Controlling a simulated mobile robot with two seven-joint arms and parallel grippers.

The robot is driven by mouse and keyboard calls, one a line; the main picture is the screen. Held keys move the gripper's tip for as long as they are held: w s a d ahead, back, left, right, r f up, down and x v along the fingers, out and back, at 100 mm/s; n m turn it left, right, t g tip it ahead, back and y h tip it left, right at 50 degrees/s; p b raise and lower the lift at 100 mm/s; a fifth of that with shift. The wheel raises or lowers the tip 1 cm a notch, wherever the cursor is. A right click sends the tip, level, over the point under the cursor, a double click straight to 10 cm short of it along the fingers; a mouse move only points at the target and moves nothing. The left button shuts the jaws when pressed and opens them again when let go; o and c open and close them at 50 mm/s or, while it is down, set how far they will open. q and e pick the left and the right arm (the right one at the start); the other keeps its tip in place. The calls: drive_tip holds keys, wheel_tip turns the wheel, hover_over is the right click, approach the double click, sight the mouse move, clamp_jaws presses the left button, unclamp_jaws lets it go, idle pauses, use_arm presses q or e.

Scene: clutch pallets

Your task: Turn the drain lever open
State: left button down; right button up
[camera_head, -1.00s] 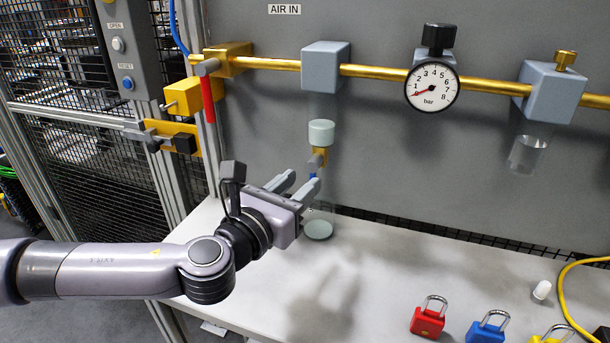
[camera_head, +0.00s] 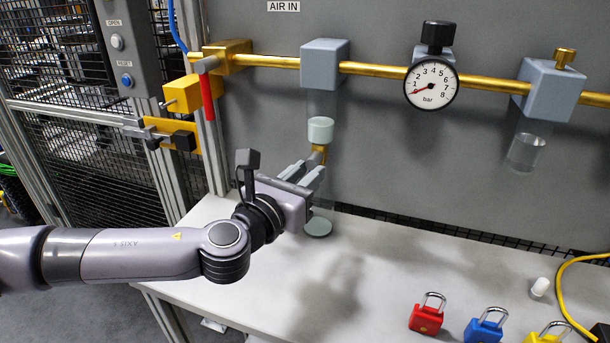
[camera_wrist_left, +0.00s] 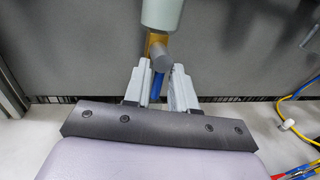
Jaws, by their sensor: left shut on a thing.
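The blue drain lever (camera_wrist_left: 157,86) hangs down below a brass drain valve (camera_head: 319,153), which also shows in the left wrist view (camera_wrist_left: 155,40). The valve sits under a pale green filter bowl end (camera_head: 320,130). My left gripper (camera_head: 305,172) comes in from the left, just below the valve. In the left wrist view its two grey fingers (camera_wrist_left: 160,84) stand on either side of the blue lever, shut on it. In the head view the fingers hide the lever. A grey round stub (camera_wrist_left: 163,58) sticks out from the valve. My right gripper is out of view.
A round pale disc (camera_head: 318,227) lies on the white bench (camera_head: 250,290) below the valve. A red padlock (camera_head: 427,315), a blue one (camera_head: 486,324) and a yellow one stand front right. The pressure gauge (camera_head: 431,85) and brass pipe run above.

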use_arm(q)
drive_tip(key=shift+f+n, duration=0.1)
drive_tip(key=shift+n, duration=0.2)
drive_tip(key=n+t+y+b, duration=0.1)
drive_tip(key=n+b, duration=0.1)
drive_tip(key=n, duration=0.4)
drive_tip(key=d+n+t+b, duration=0.1)
drive_tip(key=n+b, duration=0.1)
drive_tip(key=n, duration=0.5)
drive_tip(key=n+t+y+b, duration=0.1)
drive_tip(key=n+b, duration=0.1)
drive_tip(key=n, duration=0.4)
drive_tip(key=shift+s+d+r+n+y+b, duration=0.25)
drive_tip(key=shift+d+r+n+y+b, duration=0.05)
drive_tip(key=shift+d+r+b, duration=0.1)
drive_tip(key=shift+a, duration=0.1)
drive_tip(key=c, duration=1.2)
unclamp_jaws()
drive_tip(key=shift+o, duration=0.2)
